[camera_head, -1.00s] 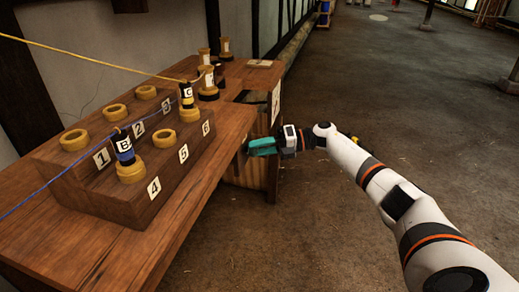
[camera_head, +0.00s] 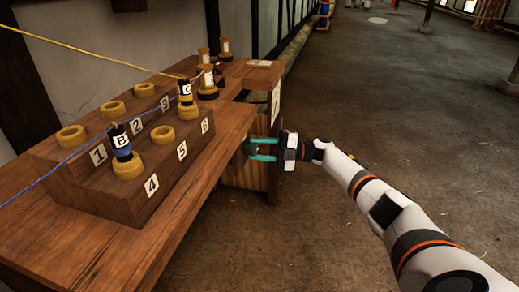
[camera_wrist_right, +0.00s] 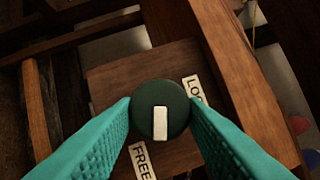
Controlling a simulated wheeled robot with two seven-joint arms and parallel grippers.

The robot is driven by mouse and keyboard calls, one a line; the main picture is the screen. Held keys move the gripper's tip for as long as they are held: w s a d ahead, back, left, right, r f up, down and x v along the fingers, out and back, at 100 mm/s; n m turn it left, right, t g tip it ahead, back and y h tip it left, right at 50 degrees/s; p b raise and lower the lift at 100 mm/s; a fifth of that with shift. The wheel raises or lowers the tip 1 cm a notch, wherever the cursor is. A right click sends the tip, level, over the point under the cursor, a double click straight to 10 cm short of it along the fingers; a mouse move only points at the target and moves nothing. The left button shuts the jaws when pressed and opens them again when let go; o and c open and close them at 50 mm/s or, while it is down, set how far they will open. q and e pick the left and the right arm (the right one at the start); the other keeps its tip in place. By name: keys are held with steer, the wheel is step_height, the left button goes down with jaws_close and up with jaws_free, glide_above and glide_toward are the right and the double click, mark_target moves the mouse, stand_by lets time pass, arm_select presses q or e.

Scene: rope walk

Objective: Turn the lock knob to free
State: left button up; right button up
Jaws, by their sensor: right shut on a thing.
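The lock knob (camera_wrist_right: 174,98) is round and dark green with a white pointer bar; the bar runs from its middle to its lower edge in the right wrist view. It sits on a brown wooden panel between a LOCK label (camera_wrist_right: 195,88) at upper right and a FREE label (camera_wrist_right: 142,160) at lower left. My right gripper (camera_head: 251,149) has teal fingers, one on each side of the knob, shut on it. In the head view the knob is hidden at the bench side. My left gripper is not in view.
The wooden bench (camera_head: 175,226) carries a stepped block (camera_head: 113,203) with yellow rings and numbered labels. Bobbins marked B (camera_head: 121,140) and C (camera_head: 185,90) stand in it, with blue and yellow cords nearby. The floor to the right is open.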

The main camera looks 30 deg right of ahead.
steer(key=shift+m, duration=0.3)
steer(key=o, duration=1)
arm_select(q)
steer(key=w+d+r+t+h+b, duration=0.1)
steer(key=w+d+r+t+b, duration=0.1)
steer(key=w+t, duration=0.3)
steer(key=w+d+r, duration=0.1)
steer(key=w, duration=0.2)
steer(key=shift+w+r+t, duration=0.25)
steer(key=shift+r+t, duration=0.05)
arm_select(e)
steer(key=v, duration=1.2)
steer(key=shift+f, duration=0.1)
